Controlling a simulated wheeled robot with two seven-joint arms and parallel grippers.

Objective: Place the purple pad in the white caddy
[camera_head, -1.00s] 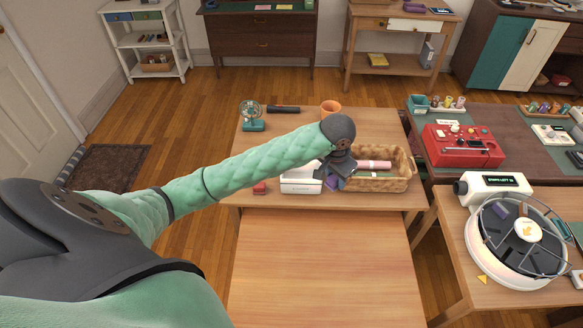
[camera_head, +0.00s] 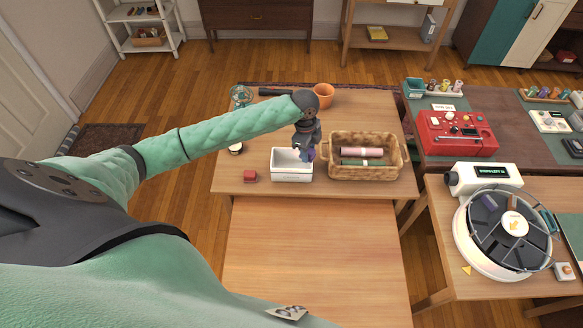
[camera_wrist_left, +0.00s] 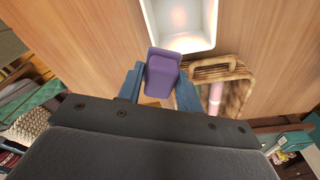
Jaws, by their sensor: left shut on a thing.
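The purple pad (camera_wrist_left: 163,72) is held between the blue fingers of my left gripper (camera_wrist_left: 160,88) in the left wrist view. In the head view the left gripper (camera_head: 306,150) is shut on the pad (camera_head: 311,154), above the right side of the white caddy (camera_head: 291,175). The caddy is a small open white box on the table. In the wrist view the caddy (camera_wrist_left: 182,45) lies just beyond the pad, and its visible inside is bare. My right gripper is out of view.
A wicker basket (camera_head: 393,168) with a pink roll (camera_head: 367,152) stands right of the caddy. A red block (camera_head: 250,175) lies to its left. An orange cup (camera_head: 324,94) and a teal fan (camera_head: 240,96) stand behind. The front table (camera_head: 310,250) is clear.

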